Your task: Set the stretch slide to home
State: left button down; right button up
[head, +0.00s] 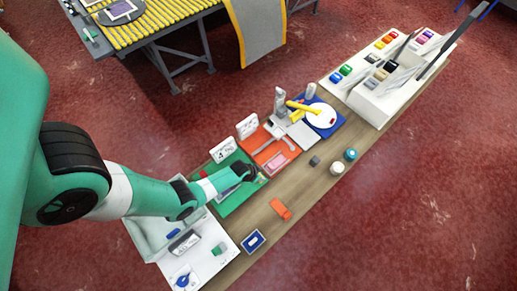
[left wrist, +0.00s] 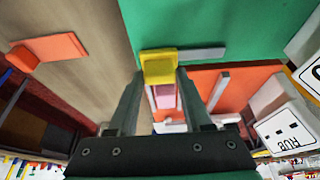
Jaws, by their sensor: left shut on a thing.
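In the left wrist view, a yellow block (left wrist: 158,66) sits between the fingertips of my left gripper (left wrist: 158,80), which is shut on it. A grey bar (left wrist: 202,54) runs from beside the block across the green mat (left wrist: 220,22). The block and bar look like the stretch slide, but I cannot read any home mark. In the head view, my left gripper (head: 250,174) is over the right part of the green mat (head: 232,200) and hides most of the slide. My right gripper is not in view.
An orange mat (head: 258,138) with a pink block (head: 276,163) adjoins the green one. A loose orange piece (head: 281,209) lies on the bare wood in front. White number cards (head: 223,149) stand behind. A white tray (head: 138,238) is at left.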

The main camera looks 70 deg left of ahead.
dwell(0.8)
pick_arm(q)
jog(key=shift+s, duration=0.2)
jog(key=s, duration=0.1)
jog(key=s+d+p, duration=0.1)
jog(key=s, duration=0.1)
jog(key=s+d+p, duration=0.1)
jog(key=s, duration=0.1)
jog(key=shift+d, duration=0.25)
jog(key=shift+s+d, duration=0.1)
jog(key=shift+s, duration=0.1)
jog(key=shift+c, duration=1.6)
grip_release()
jog(key=shift+s, duration=0.1)
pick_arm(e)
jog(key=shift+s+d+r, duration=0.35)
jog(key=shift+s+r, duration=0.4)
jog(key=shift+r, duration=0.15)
